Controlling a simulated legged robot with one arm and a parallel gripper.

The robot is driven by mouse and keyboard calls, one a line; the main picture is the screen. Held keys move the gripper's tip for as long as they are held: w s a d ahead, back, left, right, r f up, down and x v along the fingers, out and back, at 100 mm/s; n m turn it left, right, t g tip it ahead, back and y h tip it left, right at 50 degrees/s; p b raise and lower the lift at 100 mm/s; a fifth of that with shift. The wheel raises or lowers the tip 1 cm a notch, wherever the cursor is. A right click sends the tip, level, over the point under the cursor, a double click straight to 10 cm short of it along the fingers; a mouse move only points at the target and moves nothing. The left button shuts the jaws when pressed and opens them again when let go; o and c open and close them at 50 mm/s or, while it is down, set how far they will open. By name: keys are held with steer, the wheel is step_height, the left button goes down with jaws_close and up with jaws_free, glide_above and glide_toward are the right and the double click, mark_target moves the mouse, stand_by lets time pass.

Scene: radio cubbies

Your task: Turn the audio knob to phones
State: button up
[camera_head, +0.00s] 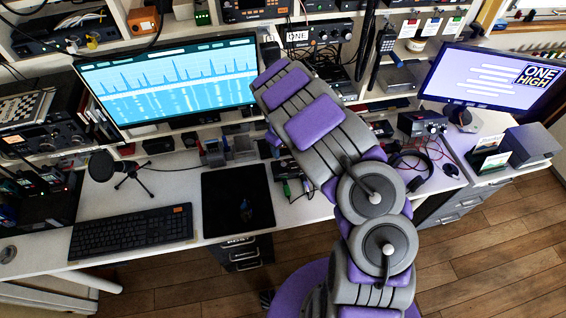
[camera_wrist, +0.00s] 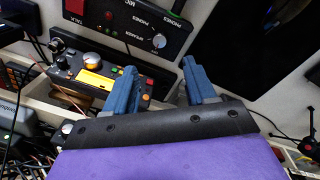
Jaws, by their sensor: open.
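The audio knob (camera_wrist: 159,41) is a small light-coloured dial on the face of a black box (camera_wrist: 120,22) at the top of the wrist view. Labels reading PHONES and SPEAKER stand beside it; which one the knob points to is too small to tell. My gripper (camera_wrist: 158,84) shows two blue fingers, spread apart and empty. The knob appears between and beyond the fingertips, with no visible contact. In the head view my arm covers the gripper, and I cannot make out the knob there.
A radio (camera_wrist: 95,72) with an orange-lit display lies behind the left finger. In the head view are a monitor (camera_head: 170,80), a keyboard (camera_head: 130,232), a black mat (camera_head: 238,200) and headphones (camera_head: 410,165). Cables lie around the desk's middle.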

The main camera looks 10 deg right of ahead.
mark_target(283, 164)
steer(key=f, duration=0.3)
steer(key=f+b, duration=0.1)
steer(key=f, duration=0.2)
steer(key=f+b, duration=0.1)
steer(key=f, duration=0.3)
steer(key=shift+w+d, duration=0.15)
steer(key=shift+d, duration=0.1)
steer(key=shift+c, duration=0.3)
jaws_close()
